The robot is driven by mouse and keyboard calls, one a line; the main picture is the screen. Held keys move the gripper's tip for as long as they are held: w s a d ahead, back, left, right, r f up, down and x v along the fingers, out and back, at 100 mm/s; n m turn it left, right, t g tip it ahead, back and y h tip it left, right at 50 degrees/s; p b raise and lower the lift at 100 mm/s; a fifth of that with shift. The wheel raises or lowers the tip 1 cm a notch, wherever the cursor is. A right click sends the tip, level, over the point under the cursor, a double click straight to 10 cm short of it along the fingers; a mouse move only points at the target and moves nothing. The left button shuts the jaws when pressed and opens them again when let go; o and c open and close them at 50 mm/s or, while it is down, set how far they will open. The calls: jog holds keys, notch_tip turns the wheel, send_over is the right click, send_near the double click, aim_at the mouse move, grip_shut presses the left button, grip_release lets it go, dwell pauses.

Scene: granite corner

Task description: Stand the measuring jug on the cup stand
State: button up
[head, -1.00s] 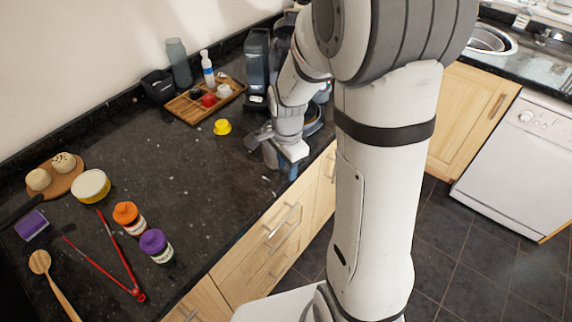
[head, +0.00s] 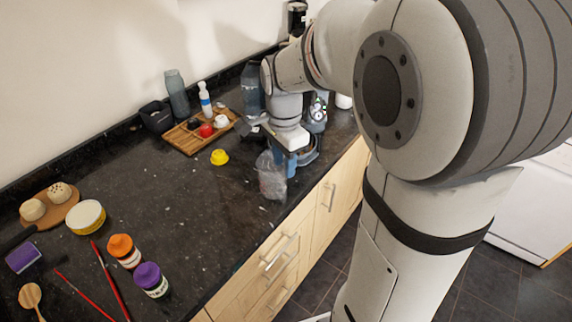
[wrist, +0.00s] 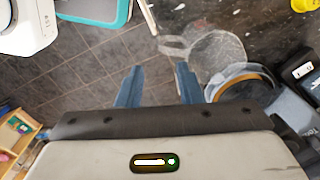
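The clear, see-through measuring jug (head: 271,178) stands upright on the dark worktop near its front edge. In the wrist view the jug (wrist: 220,50) is beyond and right of the fingers, its handle (wrist: 172,46) pointing left. My gripper (head: 288,163) is beside the jug, partly in front of the appliance behind. In the wrist view my gripper (wrist: 158,86) has its blue fingers apart, with only floor between them. A round blue-grey base with a dark disc, which looks like the cup stand (wrist: 243,84), is right of the fingers, close to the jug; my gripper mostly hides it in the head view.
A yellow cup (head: 219,157) is left of the jug. Behind it are a wooden tray (head: 186,140) and a grey bottle (head: 177,95). Orange-lidded (head: 124,250) and purple-lidded (head: 151,279) jars stand at the front left. The middle worktop is mostly clear.

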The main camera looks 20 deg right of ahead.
jog(key=s+r+n+t, duration=0.2)
jog(key=s+n+t, duration=0.1)
jog(key=s+n, duration=1.1)
